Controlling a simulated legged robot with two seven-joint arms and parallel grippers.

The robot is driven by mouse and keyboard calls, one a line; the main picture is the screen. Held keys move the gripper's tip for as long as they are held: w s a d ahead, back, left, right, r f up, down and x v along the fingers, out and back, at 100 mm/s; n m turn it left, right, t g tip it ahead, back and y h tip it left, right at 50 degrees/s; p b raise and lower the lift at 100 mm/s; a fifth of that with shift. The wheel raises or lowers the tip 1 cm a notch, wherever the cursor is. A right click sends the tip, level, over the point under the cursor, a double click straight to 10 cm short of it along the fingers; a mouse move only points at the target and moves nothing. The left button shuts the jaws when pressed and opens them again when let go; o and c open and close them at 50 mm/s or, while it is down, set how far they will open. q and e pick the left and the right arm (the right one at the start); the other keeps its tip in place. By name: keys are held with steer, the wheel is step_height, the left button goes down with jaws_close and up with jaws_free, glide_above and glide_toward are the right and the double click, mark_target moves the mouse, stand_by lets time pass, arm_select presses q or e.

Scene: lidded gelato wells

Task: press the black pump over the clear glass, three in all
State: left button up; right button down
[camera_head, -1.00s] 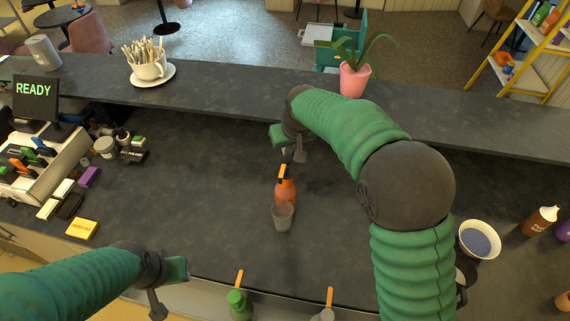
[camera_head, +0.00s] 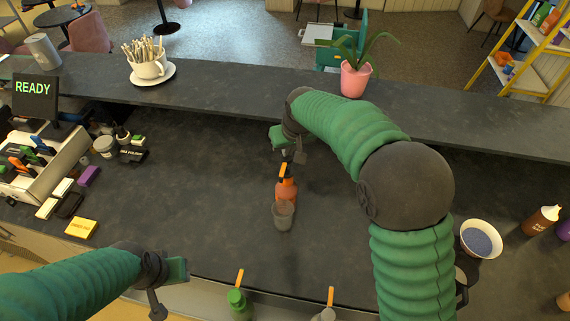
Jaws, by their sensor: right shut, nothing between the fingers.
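I cannot make out what is in the glass. My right gripper (camera_head: 291,154) is shut and empty, just above and behind the pump in the picture, with a small gap showing. My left gripper (camera_head: 170,284) hangs at the lower left near the counter's front edge, away from the bottle; its jaw opening is unclear.
A white bowl (camera_head: 481,238) is at the right, beyond my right arm. The counter between the left items and the glass is clear.

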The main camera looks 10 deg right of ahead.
steer(key=shift+s+a+f+b, duration=0.1)
steer(key=shift+f+b, duration=0.4)
steer(key=shift+f, duration=0.4)
steer(key=shift+r, duration=0.15)
steer(key=shift+r+p, duration=1.1)
steer(key=shift+r, duration=0.1)
steer(key=shift+f, duration=0.15)
